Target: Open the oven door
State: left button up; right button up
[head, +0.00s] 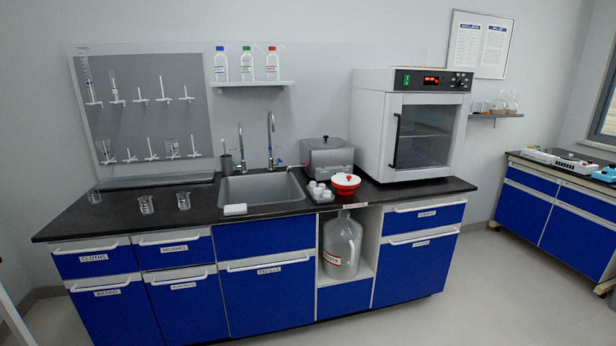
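The oven (371,134) is a white box with a dark control panel and a red display on top. It stands on the right part of the black counter. Its door (424,136) has a dark glass window and looks shut. A dark vertical handle (396,140) sits along the door's left edge. Through the glass a shelf shows dimly inside. Neither of my grippers is in the head view, and nothing touches the handle.
On the counter (110,213), left of the oven, are a red-and-white container (345,184), a steel bath (327,157) and a sink (262,190). Glass beakers (146,204) stand at the left. Blue cabinets (265,282) fill the front below. Grey floor (480,290) is clear at the right.

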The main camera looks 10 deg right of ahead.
aim_at(422, 136)
jog(key=i+l+z, duration=0.1)
jog(key=i+z, duration=0.65)
jog(key=i, duration=0.15)
jog(key=i+j+z, duration=0.2)
jog(key=i+z, duration=0.15)
jog(key=i, duration=0.05)
